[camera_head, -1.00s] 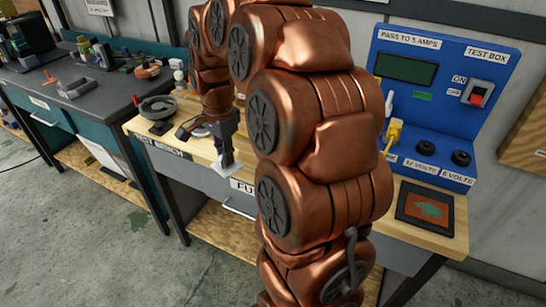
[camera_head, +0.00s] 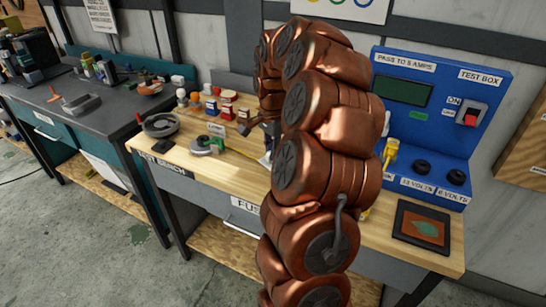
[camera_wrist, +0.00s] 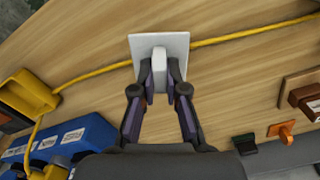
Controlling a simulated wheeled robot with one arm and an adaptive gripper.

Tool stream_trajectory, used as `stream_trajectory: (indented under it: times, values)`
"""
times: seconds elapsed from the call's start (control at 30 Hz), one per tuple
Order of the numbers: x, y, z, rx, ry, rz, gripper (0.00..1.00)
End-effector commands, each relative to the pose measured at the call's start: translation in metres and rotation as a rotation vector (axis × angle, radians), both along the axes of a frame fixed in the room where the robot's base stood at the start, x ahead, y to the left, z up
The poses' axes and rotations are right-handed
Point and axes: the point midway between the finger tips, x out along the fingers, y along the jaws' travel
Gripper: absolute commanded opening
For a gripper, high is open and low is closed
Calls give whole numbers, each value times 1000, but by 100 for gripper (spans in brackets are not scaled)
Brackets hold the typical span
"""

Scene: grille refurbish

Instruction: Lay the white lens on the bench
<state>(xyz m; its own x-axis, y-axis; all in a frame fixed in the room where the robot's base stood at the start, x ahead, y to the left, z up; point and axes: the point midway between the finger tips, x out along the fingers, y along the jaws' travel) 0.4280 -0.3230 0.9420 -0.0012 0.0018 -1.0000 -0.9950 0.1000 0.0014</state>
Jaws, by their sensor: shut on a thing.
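The white lens (camera_wrist: 178,44) shows in the wrist view as a flat square plate with a small raised block at its middle. My gripper (camera_wrist: 158,76) is shut on that block, one finger on each side. The wooden bench (camera_wrist: 100,30) lies beneath the lens; I cannot tell whether the lens touches it. In the head view the bench top (camera_head: 222,178) runs across the middle. There my arm hides most of the gripper, and only a white edge of the lens (camera_head: 265,160) shows beside it.
A yellow cable (camera_wrist: 235,35) runs across the bench past the lens. A blue test box (camera_head: 428,110) stands at the right with a yellow plug (camera_head: 391,150). A framed panel (camera_head: 422,226) lies at the bench's right end. Small coloured parts (camera_head: 228,102) stand at the back left.

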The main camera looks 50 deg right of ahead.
Motion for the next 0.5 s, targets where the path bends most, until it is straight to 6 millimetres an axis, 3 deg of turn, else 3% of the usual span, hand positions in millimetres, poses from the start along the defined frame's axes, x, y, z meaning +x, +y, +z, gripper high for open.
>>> stream_trajectory:
  times: [0.5]
  values:
    - [0, -3, -35, -1, -1, 0, 0]
